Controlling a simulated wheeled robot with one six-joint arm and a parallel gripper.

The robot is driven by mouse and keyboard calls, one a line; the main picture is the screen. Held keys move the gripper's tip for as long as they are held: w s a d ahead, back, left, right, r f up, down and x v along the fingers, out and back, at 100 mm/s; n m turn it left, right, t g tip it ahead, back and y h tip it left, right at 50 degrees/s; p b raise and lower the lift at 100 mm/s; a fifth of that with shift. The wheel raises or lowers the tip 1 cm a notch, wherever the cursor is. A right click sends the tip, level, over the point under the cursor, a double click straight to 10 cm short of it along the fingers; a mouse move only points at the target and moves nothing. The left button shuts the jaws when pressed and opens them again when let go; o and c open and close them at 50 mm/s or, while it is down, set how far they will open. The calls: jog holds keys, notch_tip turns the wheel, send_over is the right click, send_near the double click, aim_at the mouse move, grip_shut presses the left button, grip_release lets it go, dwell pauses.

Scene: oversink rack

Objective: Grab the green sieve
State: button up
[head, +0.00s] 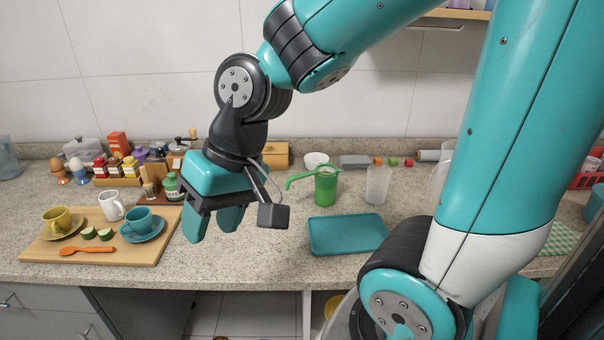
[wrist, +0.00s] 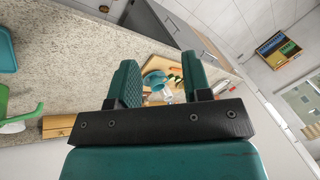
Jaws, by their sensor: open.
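The green sieve (head: 302,177) lies across the top of a green cup (head: 325,192), its light green handle reaching out to the left. The handle also shows at the left edge of the wrist view (wrist: 24,117). My gripper (head: 213,222) is open and empty, pointing down over the counter to the left of the sieve and apart from it. In the wrist view my gripper's two fingers (wrist: 158,64) stand wide apart with nothing between them close by. The inside of the sieve is hard to make out.
A teal tray (head: 347,234) lies in front of the cup, and a clear beaker (head: 378,185) stands to its right. A white bowl (head: 316,160) is behind. A wooden board (head: 90,247) with cups is at left. Bare counter lies between gripper and tray.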

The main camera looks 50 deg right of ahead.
jog(key=w+d+m+t+h+p, duration=0.1)
jog(key=w+d+m, duration=0.2)
jog(key=d+m, duration=0.25)
jog(key=w+d+m+t+h, duration=0.1)
jog(key=w+d+m+t, duration=0.2)
jog(key=d, duration=0.4)
jog(key=m+h+p, duration=0.2)
jog(key=m+h, duration=0.2)
jog(key=m, duration=0.9)
send_near(306, 173)
jog(key=shift+m, duration=0.25)
jog(key=x, duration=0.3)
jog(key=p+x, duration=0.1)
jog(key=shift+w+a+f, duration=0.2)
jog(key=shift+w+f, duration=0.05)
jog(key=shift+f, duration=0.15)
jog(key=shift+d+p+x, duration=0.2)
jog(key=shift+p+x, duration=0.85)
jog(key=shift+x, duration=1.9)
jog(key=shift+c, duration=0.4)
grip_shut()
